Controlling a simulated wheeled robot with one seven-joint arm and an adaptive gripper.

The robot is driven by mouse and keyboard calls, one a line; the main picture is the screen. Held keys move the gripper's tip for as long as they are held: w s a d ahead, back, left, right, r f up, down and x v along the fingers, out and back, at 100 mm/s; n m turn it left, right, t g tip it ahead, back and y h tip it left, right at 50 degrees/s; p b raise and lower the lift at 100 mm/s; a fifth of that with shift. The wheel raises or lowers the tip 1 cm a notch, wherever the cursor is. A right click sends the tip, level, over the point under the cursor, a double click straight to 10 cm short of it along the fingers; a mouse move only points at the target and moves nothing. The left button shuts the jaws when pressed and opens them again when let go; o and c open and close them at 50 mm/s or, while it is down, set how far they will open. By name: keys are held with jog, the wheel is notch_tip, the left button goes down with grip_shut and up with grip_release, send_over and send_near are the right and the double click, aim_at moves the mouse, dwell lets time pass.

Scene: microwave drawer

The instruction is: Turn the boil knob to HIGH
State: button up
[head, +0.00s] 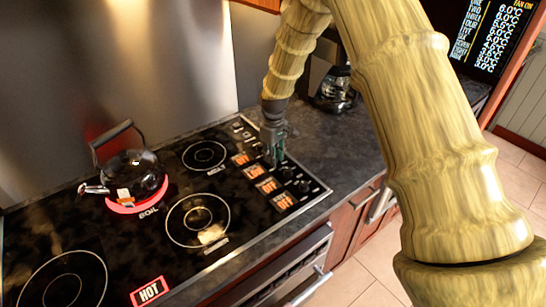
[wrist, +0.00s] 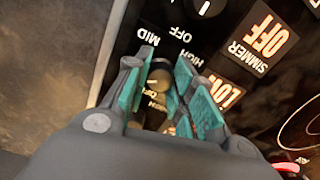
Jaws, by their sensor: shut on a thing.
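My gripper (head: 273,152) is over the knob strip at the right of the black cooktop. In the wrist view its teal-padded fingers (wrist: 163,92) are closed around a dark knob (wrist: 160,74). The pads partly hide this knob, and its own name label is not readable. MID, HIGH and OFF markings lie beside it, and an orange display (wrist: 229,92) next to it appears to read LOW. In the head view, the kettle (head: 137,176) sits on the glowing red burner marked BOIL (head: 149,211).
Another knob (wrist: 209,5) stands near the SIMMER display (wrist: 262,42), which reads OFF. More knobs (head: 304,186) lie nearer the cooktop's front edge. A coffee maker (head: 336,90) stands on the counter behind. A HOT sign (head: 150,291) shows at the lower left.

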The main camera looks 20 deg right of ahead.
jog(key=m, duration=0.7)
jog(key=shift+w+r, duration=0.1)
jog(key=shift+r, duration=0.05)
jog(key=m, duration=0.7)
jog(key=shift+m, duration=0.3)
jog(key=m, duration=0.3)
jog(key=shift+m, duration=0.3)
jog(key=m, duration=0.3)
jog(key=shift+r+m, duration=0.1)
jog(key=shift+m, duration=0.3)
jog(key=m+p, duration=0.1)
jog(key=m, duration=0.2)
jog(key=shift+m+p, duration=0.35)
jog(key=shift+m, duration=1.65)
